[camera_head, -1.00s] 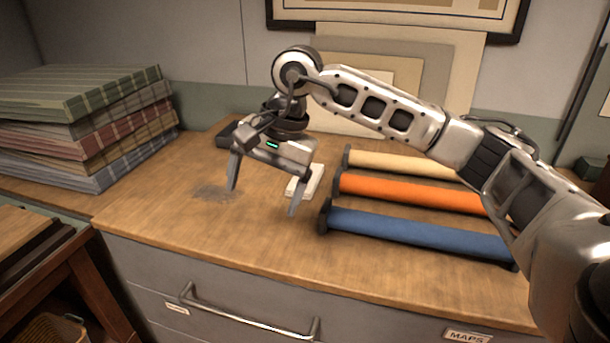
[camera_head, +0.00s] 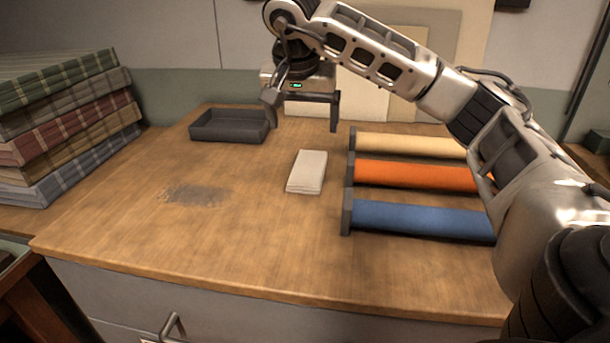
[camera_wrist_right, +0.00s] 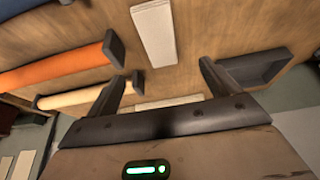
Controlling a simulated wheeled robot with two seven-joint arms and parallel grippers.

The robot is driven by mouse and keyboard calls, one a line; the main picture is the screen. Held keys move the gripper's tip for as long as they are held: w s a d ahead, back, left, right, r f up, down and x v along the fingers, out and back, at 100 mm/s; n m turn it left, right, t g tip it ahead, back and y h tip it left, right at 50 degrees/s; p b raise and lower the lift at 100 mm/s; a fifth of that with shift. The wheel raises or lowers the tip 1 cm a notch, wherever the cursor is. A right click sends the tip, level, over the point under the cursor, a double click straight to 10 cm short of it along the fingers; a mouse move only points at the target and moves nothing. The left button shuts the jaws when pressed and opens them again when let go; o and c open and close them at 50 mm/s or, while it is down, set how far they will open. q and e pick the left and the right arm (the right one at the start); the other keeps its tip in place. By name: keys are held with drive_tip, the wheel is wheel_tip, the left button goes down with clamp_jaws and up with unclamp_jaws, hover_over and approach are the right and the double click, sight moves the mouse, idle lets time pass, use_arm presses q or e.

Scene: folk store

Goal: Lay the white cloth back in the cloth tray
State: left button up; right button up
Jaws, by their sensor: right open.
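The white cloth (camera_head: 307,172) lies as a flat folded strip on the wooden counter, left of the coloured rolls. It also shows in the right wrist view (camera_wrist_right: 155,32). The cloth tray (camera_head: 230,137), dark and shallow, stands behind and left of the cloth; its inside looks empty. The tray shows at the right of the wrist view (camera_wrist_right: 257,80). My right gripper (camera_head: 303,122) is open and empty, above the back of the counter, beyond the cloth and right of the tray. My left gripper is not in view.
A rack of beige, orange (camera_head: 420,174) and blue rolls stands right of the cloth. A stack of plaid fabrics (camera_head: 65,130) is at the left. A grey smudge (camera_head: 195,195) marks the counter. Flat boards (camera_head: 435,60) lean at the back. The counter front is clear.

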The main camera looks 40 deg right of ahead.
sight(309, 167)
drive_tip(key=x, duration=1.3)
drive_tip(key=shift+s+a, duration=0.1)
drive_tip(key=shift+s, duration=0.1)
drive_tip(key=shift+c, duration=0.4)
drive_tip(key=c, duration=1.1)
drive_tip(key=shift+r, duration=0.1)
